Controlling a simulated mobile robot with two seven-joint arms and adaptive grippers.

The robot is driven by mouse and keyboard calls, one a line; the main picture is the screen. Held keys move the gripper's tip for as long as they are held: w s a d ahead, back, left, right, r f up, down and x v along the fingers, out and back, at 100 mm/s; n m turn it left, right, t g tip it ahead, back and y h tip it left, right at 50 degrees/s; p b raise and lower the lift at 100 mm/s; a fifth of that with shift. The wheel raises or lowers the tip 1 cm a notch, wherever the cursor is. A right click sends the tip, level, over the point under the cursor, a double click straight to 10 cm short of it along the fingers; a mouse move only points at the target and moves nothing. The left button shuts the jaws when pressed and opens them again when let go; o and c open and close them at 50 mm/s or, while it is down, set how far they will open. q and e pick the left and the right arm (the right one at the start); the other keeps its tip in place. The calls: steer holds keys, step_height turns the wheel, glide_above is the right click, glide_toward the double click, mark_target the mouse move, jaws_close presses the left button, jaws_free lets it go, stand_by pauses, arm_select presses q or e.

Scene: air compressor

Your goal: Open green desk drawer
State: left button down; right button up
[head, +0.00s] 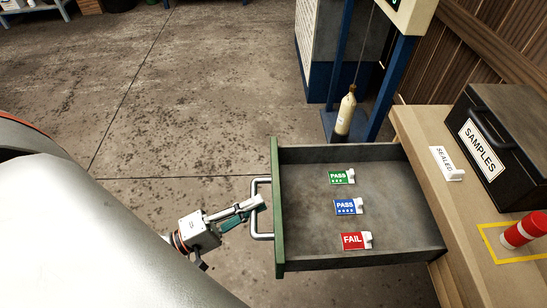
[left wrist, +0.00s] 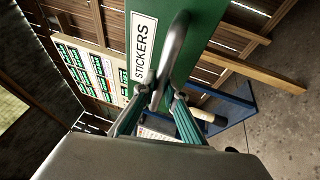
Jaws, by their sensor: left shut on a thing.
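The green desk drawer (head: 277,240) stands pulled out to the left from the wooden desk, so its grey inside shows. A green PASS tag (head: 340,177), a blue PASS tag (head: 346,207) and a red FAIL tag (head: 353,241) lie in it. The metal handle (head: 257,184) is on its green front. My left gripper (head: 250,212) is shut on the handle. In the left wrist view, the fingers (left wrist: 160,108) close around the handle bar (left wrist: 174,48), beside a STICKERS label (left wrist: 144,42). My right gripper is in neither view.
The wooden desk (head: 415,135) carries a black SAMPLES box (head: 490,140), a SEALED tag (head: 446,163) and a red and white cylinder (head: 524,230). A blue-framed machine (head: 393,85) with a hanging bottle (head: 345,112) stands behind the drawer.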

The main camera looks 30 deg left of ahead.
arm_select(q)
steer(key=shift+s+a, duration=0.5)
steer(key=shift+a, duration=0.15)
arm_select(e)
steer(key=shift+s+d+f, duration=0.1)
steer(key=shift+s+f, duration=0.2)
arm_select(q)
steer(key=c, duration=2)
jaws_free()
steer(key=shift+c, duration=0.2)
steer(key=v, duration=1.2)
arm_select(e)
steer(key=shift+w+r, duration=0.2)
arm_select(q)
steer(key=shift+s, duration=0.1)
